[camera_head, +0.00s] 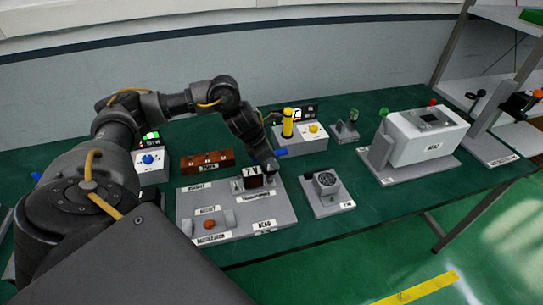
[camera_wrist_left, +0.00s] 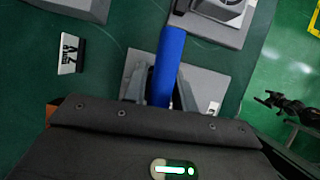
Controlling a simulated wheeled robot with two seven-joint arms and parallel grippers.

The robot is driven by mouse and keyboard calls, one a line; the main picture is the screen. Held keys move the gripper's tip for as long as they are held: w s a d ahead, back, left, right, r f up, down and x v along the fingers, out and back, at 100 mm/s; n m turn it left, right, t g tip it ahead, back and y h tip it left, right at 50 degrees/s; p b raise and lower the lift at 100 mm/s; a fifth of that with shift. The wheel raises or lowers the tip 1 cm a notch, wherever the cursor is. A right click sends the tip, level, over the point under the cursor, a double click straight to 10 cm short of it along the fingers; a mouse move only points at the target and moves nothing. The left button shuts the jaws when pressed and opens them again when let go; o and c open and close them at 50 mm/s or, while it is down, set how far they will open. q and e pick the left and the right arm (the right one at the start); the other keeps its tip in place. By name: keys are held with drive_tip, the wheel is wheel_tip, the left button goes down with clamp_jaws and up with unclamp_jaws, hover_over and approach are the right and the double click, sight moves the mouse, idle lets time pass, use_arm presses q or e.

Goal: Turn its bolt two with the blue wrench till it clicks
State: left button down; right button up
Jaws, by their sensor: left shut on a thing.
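My left gripper (camera_head: 273,165) is over the back right of a grey labelled plate (camera_head: 262,213). It is shut on the blue wrench, and a blue end (camera_head: 281,152) shows beside the fingers. In the left wrist view, the blue handle (camera_wrist_left: 168,65) runs up from between the fingers (camera_wrist_left: 158,88). I cannot tell which part is bolt two. My right gripper is not in view.
A grey block with a round dial (camera_head: 327,182) stands right of the plate. A large white box unit (camera_head: 425,135) stands further right. A brown block (camera_head: 207,160) and a box with a yellow cylinder (camera_head: 287,123) are behind. Green table (camera_head: 400,205) is bare at front right.

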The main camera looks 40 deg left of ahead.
use_arm(q)
drive_tip(key=shift+n, duration=0.5)
drive_tip(key=shift+r+n+y+p, duration=0.1)
drive_tip(key=shift+n+y+p, duration=0.3)
drive_tip(key=shift+n+p, duration=0.3)
drive_tip(key=shift+a+n+t+y+p, duration=0.15)
drive_tip(key=shift+n+t+y+p, duration=0.4)
drive_tip(key=shift+n+p, duration=1.15)
drive_tip(key=shift+y, duration=0.25)
drive_tip(key=shift+f, duration=0.2)
